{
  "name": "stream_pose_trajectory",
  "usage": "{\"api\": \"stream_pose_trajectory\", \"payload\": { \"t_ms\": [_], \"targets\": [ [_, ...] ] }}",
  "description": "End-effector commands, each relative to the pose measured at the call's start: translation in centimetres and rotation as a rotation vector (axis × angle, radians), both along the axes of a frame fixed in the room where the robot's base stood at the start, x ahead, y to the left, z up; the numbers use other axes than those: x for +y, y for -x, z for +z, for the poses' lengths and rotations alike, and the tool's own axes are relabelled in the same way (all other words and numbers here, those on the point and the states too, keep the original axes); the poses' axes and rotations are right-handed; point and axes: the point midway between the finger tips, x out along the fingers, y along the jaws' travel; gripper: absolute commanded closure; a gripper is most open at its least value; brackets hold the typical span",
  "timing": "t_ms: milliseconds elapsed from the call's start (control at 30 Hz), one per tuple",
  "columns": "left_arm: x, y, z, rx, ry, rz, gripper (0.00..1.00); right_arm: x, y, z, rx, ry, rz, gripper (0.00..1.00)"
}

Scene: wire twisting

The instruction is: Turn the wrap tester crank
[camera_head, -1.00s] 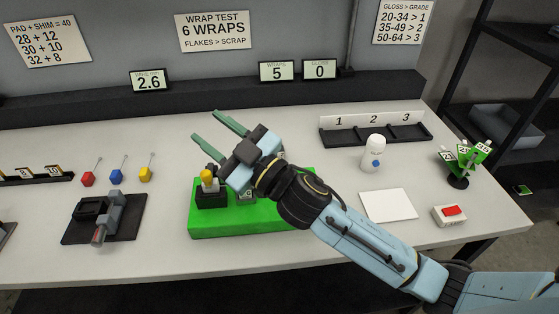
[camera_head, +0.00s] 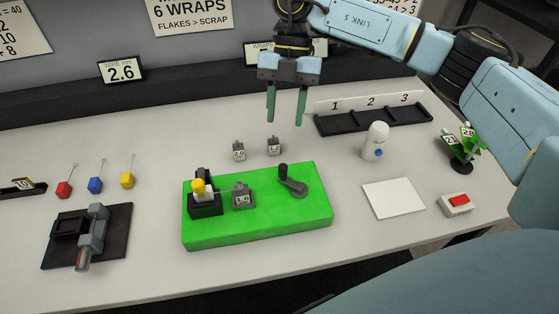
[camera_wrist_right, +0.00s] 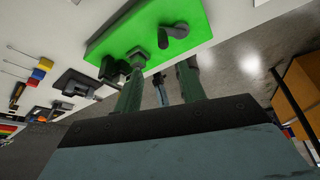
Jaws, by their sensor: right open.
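The wrap tester is a bright green base (camera_head: 268,222) on the table in the head view. Its crank (camera_head: 292,184), a grey arm with an upright dark knob, sits on the right part of the base. A grey block marked 1.0 (camera_head: 242,198) and a black holder with a yellow-topped post (camera_head: 200,196) stand on the left part. My right gripper (camera_head: 286,108) points down, open and empty, above and behind the base, apart from the crank. In the right wrist view the crank (camera_wrist_right: 172,34) shows beyond the green fingers (camera_wrist_right: 158,88). My left gripper is out of view.
Two small grey blocks (camera_head: 239,151) stand behind the base. A white bottle (camera_head: 375,142), a white pad (camera_head: 393,198) and a red-button box (camera_head: 457,204) are to the right. A black three-slot tray (camera_head: 375,120) is behind. A clamp device (camera_head: 92,236) stands at left.

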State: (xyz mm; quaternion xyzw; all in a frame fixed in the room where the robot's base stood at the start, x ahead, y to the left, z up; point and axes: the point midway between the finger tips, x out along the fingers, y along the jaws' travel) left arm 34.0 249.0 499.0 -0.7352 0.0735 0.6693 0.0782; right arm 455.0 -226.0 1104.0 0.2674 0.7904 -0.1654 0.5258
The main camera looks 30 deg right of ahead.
Motion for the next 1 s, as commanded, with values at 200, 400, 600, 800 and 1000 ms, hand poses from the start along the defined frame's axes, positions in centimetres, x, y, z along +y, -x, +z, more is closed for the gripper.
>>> {"api": "stream_pose_trajectory", "payload": {
  "t_ms": [200,400,600,800,1000],
  "targets": [
    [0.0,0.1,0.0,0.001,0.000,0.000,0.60,-0.3,0.7,-1.7,0.010,0.031,-0.007,0.60],
    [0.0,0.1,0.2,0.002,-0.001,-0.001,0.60,0.8,2.0,-5.6,0.011,0.027,-0.005,0.60],
    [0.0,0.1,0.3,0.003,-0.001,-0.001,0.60,1.7,3.2,-9.2,0.010,0.026,-0.005,0.60],
    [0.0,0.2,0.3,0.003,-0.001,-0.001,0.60,2.3,4.0,-11.5,0.008,0.025,-0.005,0.60],
    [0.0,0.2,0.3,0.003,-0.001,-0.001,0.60,2.5,4.1,-12.1,0.006,0.024,-0.006,0.60]
  ]
}}
